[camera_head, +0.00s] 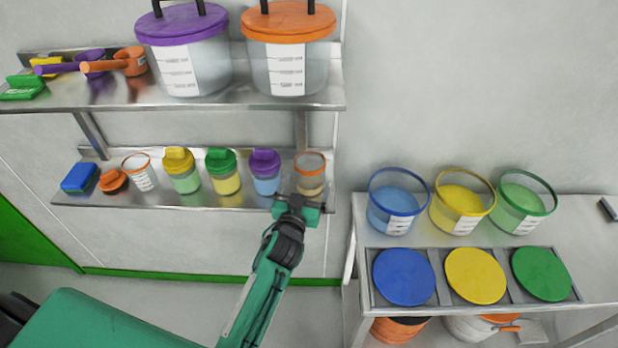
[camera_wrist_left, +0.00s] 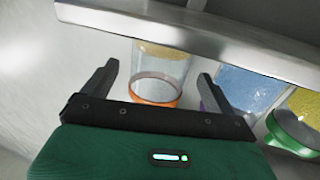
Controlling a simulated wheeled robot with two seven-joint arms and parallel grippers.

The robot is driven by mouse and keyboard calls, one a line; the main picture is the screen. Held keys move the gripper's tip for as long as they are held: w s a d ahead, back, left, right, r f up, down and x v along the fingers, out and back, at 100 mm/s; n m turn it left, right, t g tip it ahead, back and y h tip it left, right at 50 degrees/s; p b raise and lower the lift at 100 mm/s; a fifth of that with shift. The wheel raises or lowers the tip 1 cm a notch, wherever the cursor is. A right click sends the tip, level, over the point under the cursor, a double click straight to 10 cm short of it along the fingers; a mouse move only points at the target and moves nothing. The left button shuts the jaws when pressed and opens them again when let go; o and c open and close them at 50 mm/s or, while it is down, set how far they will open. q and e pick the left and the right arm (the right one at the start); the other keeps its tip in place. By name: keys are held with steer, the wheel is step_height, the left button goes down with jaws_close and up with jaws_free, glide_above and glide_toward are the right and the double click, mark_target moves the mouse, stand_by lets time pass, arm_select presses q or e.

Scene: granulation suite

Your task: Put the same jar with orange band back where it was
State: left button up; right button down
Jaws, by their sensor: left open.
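A clear jar with an orange band at its rim (camera_head: 310,176) stands upright at the right end of the lower wall shelf, with beige content in it and no lid on it. My left gripper (camera_head: 297,206) is at the shelf's front edge, just in front of this jar. In the left wrist view the jar (camera_wrist_left: 160,70) appears between the two spread fingers of the open gripper (camera_wrist_left: 158,74), with visible gaps on both sides. A second orange-banded jar (camera_head: 140,173), seemingly empty, stands further left on the same shelf. My right gripper is not in view.
The lower shelf (camera_head: 225,201) also holds a purple-lidded jar (camera_head: 265,172), a green-lidded jar (camera_head: 222,172), a yellow-lidded jar (camera_head: 182,170), an orange lid (camera_head: 113,181) and a blue block (camera_head: 79,178). The upper shelf (camera_head: 120,103) overhangs. A side table (camera_head: 592,262) stands right.

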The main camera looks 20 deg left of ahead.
arm_select(q)
steer(key=s+b, duration=0.1)
steer(key=s, duration=0.6)
steer(key=shift+d, duration=0.15)
steer(key=s+a+f+g+y, duration=0.1)
steer(key=s+a+f+g, duration=0.2)
steer(key=s+f+g, duration=0.15)
steer(key=s+a+f+g, duration=0.3)
steer(key=s, duration=0.3)
steer(key=s+d+f+m+g+h, duration=0.15)
steer(key=s+g, duration=0.55)
steer(key=s, duration=0.9)
step_height(320, 180, down, 30)
steer(key=m+g, duration=0.1)
steer(key=s+a+f+g, duration=0.1)
steer(key=s+a+f, duration=0.2)
steer(key=s+f, duration=1.7)
steer(key=shift+a+f, duration=0.2)
steer(key=shift+f, duration=0.35)
